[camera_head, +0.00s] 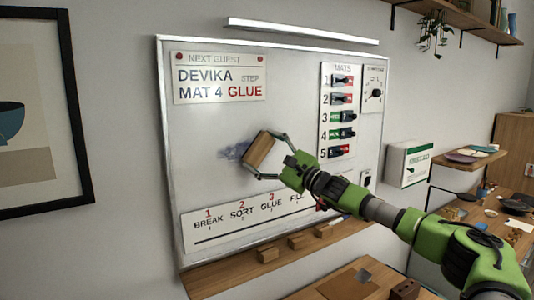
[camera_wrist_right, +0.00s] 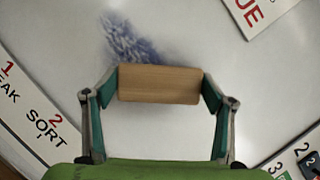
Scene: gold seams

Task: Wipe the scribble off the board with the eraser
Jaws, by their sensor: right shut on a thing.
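The whiteboard (camera_head: 290,90) hangs on the wall in front of me. A blue-grey scribble (camera_head: 234,152) is on its middle left part, and it shows as a smudged patch in the wrist view (camera_wrist_right: 130,40). My right gripper (camera_head: 264,157) is shut on the wooden eraser (camera_head: 259,150), which also shows between both fingers in the wrist view (camera_wrist_right: 160,84). The eraser is at the scribble's right edge and covers part of that area. I cannot tell whether its face touches the board. My left gripper is not in view.
Signs reading "Next guest" (camera_head: 219,77) and "Break, sort, glue, fill" (camera_head: 250,220) are on the board, with a switch panel (camera_head: 340,110) at right. A wooden ledge (camera_head: 225,275) with small blocks runs below. A framed picture (camera_head: 45,110) hangs at left.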

